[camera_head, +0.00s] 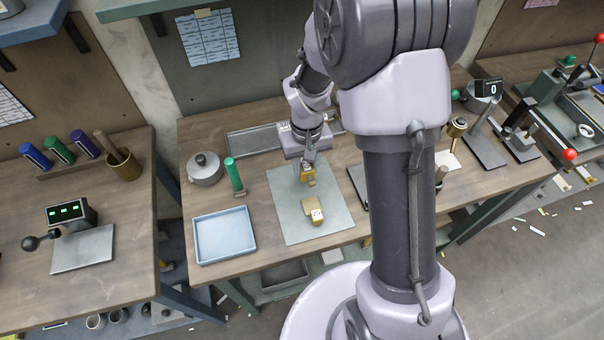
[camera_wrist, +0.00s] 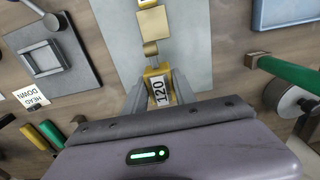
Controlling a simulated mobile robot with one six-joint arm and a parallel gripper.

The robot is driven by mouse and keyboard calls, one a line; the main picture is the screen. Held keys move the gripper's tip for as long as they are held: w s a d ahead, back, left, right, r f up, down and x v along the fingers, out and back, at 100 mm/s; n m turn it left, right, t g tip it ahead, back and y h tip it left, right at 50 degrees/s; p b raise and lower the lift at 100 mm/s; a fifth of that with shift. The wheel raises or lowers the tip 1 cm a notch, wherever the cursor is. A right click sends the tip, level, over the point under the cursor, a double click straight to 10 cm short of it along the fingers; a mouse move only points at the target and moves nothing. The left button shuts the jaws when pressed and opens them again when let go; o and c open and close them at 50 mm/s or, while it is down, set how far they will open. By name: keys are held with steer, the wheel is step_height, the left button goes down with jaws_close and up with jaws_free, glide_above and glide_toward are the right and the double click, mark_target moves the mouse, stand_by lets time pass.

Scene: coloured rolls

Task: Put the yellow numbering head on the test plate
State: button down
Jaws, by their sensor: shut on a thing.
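My gripper (camera_head: 308,166) is shut on a small yellow head, which sits between the fingers in the wrist view (camera_wrist: 158,88) and carries a white label reading 120. It is over the grey mat (camera_head: 287,212) on the middle bench; its height is hard to tell. A gold-tan block (camera_head: 314,213) with a white label lies on the mat in front of the gripper; it shows ahead of the fingers in the wrist view (camera_wrist: 153,24). A dark plate with a raised grey square (camera_wrist: 42,58) lies beside the mat; I cannot tell whether it is the test plate.
A blue tray (camera_head: 226,234), a green cylinder (camera_head: 234,175) and a grey lidded pot (camera_head: 205,168) stand left of the mat. A "HEAD DOWN" card (camera_wrist: 32,97) lies near the dark plate. My arm hides part of the bench. The mat's front left is bare.

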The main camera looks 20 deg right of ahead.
mark_target(302, 172)
steer(key=shift+w+a+f, duration=0.1)
steer(key=shift+w+a, duration=0.35)
steer(key=shift+w, duration=0.05)
step_height(302, 172, down, 3)
steer(key=shift+f+b, duration=0.2)
steer(key=shift+b, duration=0.7)
steer(key=shift+s, duration=0.1)
steer(key=shift+f, duration=0.2)
steer(key=c, duration=1)
jaws_free()
steer(key=shift+r, duration=0.15)
